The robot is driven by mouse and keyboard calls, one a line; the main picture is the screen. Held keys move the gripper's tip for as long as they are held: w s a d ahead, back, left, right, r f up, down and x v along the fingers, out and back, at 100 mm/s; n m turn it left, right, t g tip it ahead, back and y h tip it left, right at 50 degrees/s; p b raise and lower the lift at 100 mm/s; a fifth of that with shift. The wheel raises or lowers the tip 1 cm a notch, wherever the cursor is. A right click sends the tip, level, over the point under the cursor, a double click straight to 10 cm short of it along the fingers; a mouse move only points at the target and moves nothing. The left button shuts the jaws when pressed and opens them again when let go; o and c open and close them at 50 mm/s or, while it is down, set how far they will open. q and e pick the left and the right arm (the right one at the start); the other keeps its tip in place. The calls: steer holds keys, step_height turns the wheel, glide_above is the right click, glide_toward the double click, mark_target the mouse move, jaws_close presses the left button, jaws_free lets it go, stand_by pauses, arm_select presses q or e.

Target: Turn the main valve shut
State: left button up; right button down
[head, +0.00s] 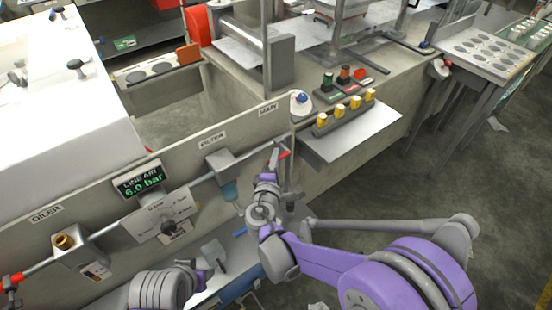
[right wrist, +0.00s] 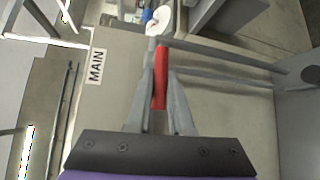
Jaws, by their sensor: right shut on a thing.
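The main valve's red lever (right wrist: 159,90) lies between the two fingers of my right gripper (right wrist: 160,75) in the right wrist view, below and beside the MAIN label (right wrist: 96,66). In the head view a small red part of the lever (head: 285,154) shows at my right gripper (head: 274,158), near the right end of the grey air pipe. My right gripper is shut on the lever; the valve body is mostly hidden. My left gripper (head: 212,254) is low in front of the panel, partly hidden, and its jaws are unclear.
The line air display (head: 140,181) reads 6.0 bar. The filter (head: 229,170) and oiler (head: 80,254) hang along the pipe to the left. A shelf with yellow knobs (head: 345,115) juts out at the right of the panel. Open floor (head: 350,210) lies further right.

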steer(key=shift+r, duration=0.1)
steer(key=shift+d+r+m+g+y+p, duration=0.1)
steer(key=shift+r+m+g+y+p, duration=0.4)
steer(key=shift+r+m+g+p, duration=0.4)
steer(key=shift+w+d+r+m+g+y+p, duration=0.2)
steer(key=shift+r+m+g+y+p, duration=0.15)
steer(key=shift+m+g+y+p, duration=0.5)
steer(key=shift+w+d+r+m+g+y, duration=0.15)
steer(key=shift+d+r+m+g+y, duration=0.15)
steer(key=shift+g, duration=0.3)
steer(key=shift+w+d+r+m+g+y, duration=0.2)
steer(key=shift+m+g+y, duration=0.15)
steer(key=shift+g, duration=0.2)
steer(key=shift+w+d+r+m+g+y, duration=0.15)
steer(key=shift+r+m+g+y, duration=0.05)
steer(key=shift+m+g+y, duration=0.2)
steer(key=shift+w+d+r+m+g+y, duration=0.1)
steer(key=shift+d+r+m+g+y, duration=0.15)
steer(key=shift+y, duration=0.25)
steer(key=shift+w+d+r+m+g+y+p, duration=0.1)
steer(key=shift+w+d+m+g+y+p, duration=0.25)
steer(key=shift+m+g+y, duration=0.5)
steer(key=shift+w+d+g+y, duration=0.25)
steer(key=shift+d+g+y, duration=0.15)
steer(key=shift+g+y, duration=0.35)
steer(key=shift+m, duration=0.3)
